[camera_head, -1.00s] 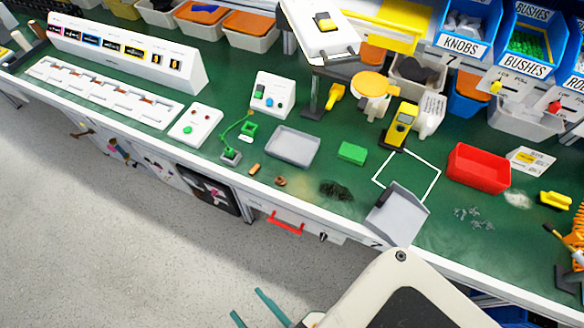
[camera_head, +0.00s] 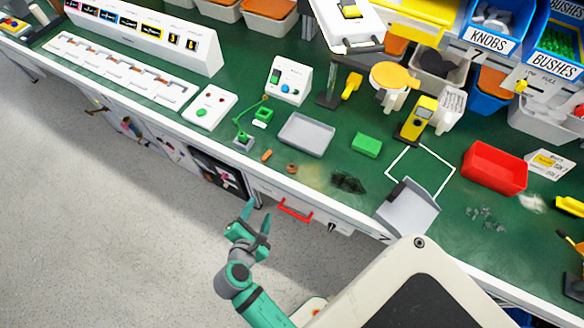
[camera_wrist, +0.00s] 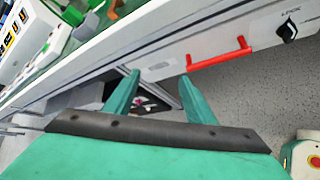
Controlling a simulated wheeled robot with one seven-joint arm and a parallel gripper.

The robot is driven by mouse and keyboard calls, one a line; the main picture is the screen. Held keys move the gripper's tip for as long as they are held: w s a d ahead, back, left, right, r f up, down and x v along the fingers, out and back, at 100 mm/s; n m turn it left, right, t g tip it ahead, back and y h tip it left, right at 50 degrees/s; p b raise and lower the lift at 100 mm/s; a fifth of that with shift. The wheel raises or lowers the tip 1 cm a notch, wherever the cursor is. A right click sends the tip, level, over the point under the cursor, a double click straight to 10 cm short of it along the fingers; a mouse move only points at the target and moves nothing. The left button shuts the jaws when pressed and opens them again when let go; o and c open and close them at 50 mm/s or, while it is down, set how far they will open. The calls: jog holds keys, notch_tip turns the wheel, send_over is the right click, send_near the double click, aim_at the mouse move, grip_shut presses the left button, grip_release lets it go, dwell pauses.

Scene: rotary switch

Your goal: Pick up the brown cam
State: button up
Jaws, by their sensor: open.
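A small brown piece (camera_head: 292,169), which looks like the brown cam, lies on the green bench top near its front edge, below the grey tray (camera_head: 306,134). An orange-brown cylinder (camera_head: 267,155) lies just left of it. My teal gripper (camera_head: 258,211) is open and empty, in front of the bench and below its top, to the lower left of the brown piece and apart from it. In the wrist view, the two open fingers (camera_wrist: 160,80) point toward the bench front. I cannot make out the brown piece there.
The bench front has a red handle (camera_head: 295,210), also in the wrist view (camera_wrist: 218,54). A green block (camera_head: 366,145), a dark tangled heap (camera_head: 348,183) and a grey dustpan-like scoop (camera_head: 408,210) lie to the right. A green-corded device (camera_head: 243,140) stands to the left.

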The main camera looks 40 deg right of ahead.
jog(key=w+d+r+n+g+h, duration=0.1)
jog(key=w+d+r+g+h, duration=0.1)
jog(key=w+d+r+h, duration=0.15)
jog(key=g+h, duration=0.1)
jog(key=g, duration=0.3)
send_near(292, 168)
jog(key=shift+w+d+f+h, duration=0.15)
jog(key=shift+w+d+f, duration=0.2)
jog(key=shift+d, duration=0.25)
jog(key=shift+w+d+f+h, duration=0.1)
jog(key=shift+w+d+f, duration=0.2)
jog(key=shift+d, duration=0.3)
jog(key=shift+s+x, duration=0.25)
jog(key=shift+x, duration=1.05)
jog(key=shift+s+x, duration=0.2)
jog(key=shift+x, duration=1.1)
jog(key=shift+f, duration=0.1)
jog(key=shift+c, duration=0.6)
jog(key=c, duration=1)
